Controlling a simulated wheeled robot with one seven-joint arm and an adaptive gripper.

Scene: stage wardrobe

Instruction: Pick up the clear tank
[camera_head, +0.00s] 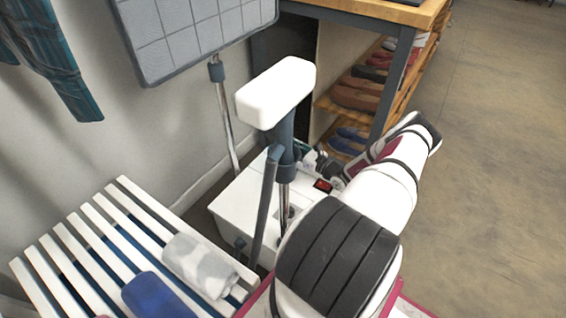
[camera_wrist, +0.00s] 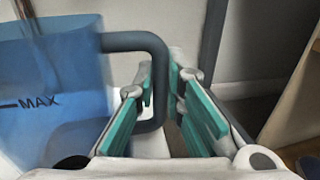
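The clear tank (camera_wrist: 45,95) is a blue-tinted see-through vessel marked MAX at the left of the wrist view. Its dark grey looped handle (camera_wrist: 158,75) sticks out to the right. My gripper (camera_wrist: 162,82), with teal pads, has a finger on each side of the handle's upright bar. The bar sits close to both fingertips; I cannot tell whether the pads press on it. The fingers' gap is wider near the palm. In the head view my white arm reaches to the white floor unit (camera_head: 235,205), and I cannot make out the tank there.
The unit has a red switch (camera_head: 323,185) and upright poles. A white slatted bench (camera_head: 85,245) with a grey-white roll (camera_head: 200,262) and a blue roll (camera_head: 155,295) stands at left. A shoe shelf (camera_head: 355,115) stands behind. Floor at right is clear.

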